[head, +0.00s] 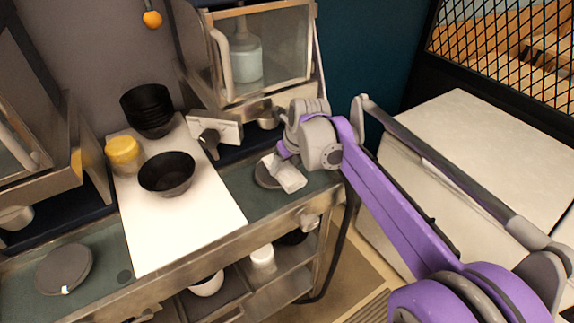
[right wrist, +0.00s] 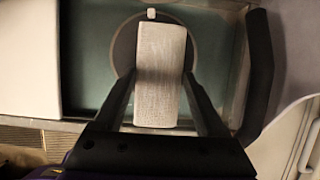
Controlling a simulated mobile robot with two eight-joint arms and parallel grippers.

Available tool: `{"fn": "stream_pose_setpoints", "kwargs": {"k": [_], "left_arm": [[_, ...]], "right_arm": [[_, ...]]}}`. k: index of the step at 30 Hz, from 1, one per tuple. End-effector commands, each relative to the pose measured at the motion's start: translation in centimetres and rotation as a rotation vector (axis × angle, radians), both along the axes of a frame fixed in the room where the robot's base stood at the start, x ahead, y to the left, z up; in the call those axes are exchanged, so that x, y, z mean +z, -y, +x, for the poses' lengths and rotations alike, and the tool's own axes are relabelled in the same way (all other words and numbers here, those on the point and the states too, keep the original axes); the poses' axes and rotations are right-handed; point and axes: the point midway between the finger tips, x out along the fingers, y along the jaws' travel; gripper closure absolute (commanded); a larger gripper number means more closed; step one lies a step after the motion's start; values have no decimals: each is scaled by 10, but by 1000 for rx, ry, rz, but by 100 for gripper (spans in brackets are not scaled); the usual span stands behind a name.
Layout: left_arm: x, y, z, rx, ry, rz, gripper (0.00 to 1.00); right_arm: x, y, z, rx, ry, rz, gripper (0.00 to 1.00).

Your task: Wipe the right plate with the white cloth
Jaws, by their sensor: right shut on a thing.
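The right plate (head: 263,173), a dark round disc, lies on the green-grey counter right of the white board. My right gripper (head: 284,157) is above it, shut on the white cloth (head: 291,178), a pale rectangular block. In the right wrist view the cloth (right wrist: 160,60) sits between the two dark fingers (right wrist: 160,82) and covers the middle of the plate (right wrist: 124,50). The plate's sides show around it, with a small pale tab at its far edge. I cannot tell if the cloth touches the plate. My left gripper is not in view.
Left of the plate, a white board (head: 185,226) bears a black bowl (head: 166,174), stacked black bowls (head: 148,109) and a yellow-lidded jar (head: 123,152). Another dark plate (head: 63,268) lies far left. A glass-fronted dispenser (head: 262,52) stands behind. The counter's metal front edge (head: 240,237) is close.

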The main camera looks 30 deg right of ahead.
Motion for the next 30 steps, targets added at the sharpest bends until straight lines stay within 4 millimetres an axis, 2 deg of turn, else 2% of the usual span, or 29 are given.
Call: {"fn": "stream_pose_setpoints", "kwargs": {"k": [5,21,30], "left_arm": [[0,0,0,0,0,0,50],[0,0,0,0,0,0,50],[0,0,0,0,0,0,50]], "right_arm": [[0,0,-3,0,-1,0,88],[0,3,-34,0,-2,0,88],[0,3,-35,0,-2,0,88]]}}
